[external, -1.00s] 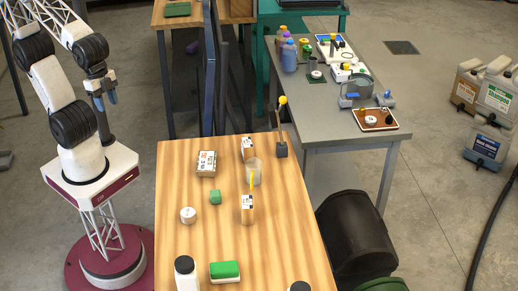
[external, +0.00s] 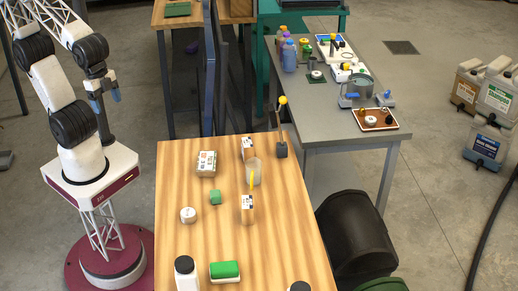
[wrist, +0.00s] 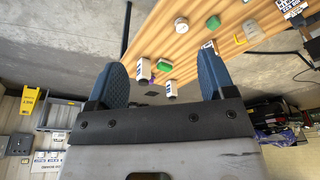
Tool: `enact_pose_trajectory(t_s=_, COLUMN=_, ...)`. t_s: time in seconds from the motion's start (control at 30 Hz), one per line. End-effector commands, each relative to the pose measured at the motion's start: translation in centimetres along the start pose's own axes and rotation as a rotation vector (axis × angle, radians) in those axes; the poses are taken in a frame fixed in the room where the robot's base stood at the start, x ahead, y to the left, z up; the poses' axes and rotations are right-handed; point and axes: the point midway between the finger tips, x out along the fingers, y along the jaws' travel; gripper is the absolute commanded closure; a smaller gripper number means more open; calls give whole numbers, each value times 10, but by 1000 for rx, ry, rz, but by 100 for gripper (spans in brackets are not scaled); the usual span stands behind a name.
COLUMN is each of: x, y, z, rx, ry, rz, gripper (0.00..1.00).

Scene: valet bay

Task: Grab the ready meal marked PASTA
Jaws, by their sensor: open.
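A low box with a printed white label (external: 206,163) lies on the wooden table, toward its far left. It may be a ready meal, but I cannot read PASTA on it. Two smaller brown boxes with white labels, one at the back (external: 247,147) and one nearer the middle (external: 247,209), stand to its right; their print is also too small to read. My gripper (external: 107,97) is up beside my arm, left of the table and well away from the boxes. In the wrist view its two blue fingers (wrist: 163,78) are wide apart with nothing between them.
The wooden table (external: 180,265) also bears a white tin (external: 188,215), a green block (external: 215,197), a clear cup (external: 254,171), a green-topped sponge (external: 225,271) and a white bottle (external: 186,275). A grey bench (external: 330,133) with bottles and trays stands behind right.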

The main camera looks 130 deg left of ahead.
Motion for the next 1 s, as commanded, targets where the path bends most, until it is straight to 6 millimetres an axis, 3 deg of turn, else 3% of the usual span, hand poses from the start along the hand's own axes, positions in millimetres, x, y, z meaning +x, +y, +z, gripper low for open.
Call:
enact_pose_trajectory(t_s=0.03, x=0, y=0, z=0, rx=0, ry=0, rz=0, gripper=16)
enact_pose_trajectory(t_s=0.13, x=0, y=0, z=0, rx=0, ry=0, rz=0, gripper=1)
enact_pose_trajectory(t_s=0.17, x=0, y=0, z=0, rx=0, ry=0, rz=0, gripper=0)
enact_pose_trajectory(t_s=0.63, x=8, y=-5, z=-5, rx=-60, ry=-35, rz=21, gripper=0)
enact_pose_trajectory(t_s=1.0, x=46, y=-28, z=-28, rx=-347, ry=-188, rz=126, gripper=0)
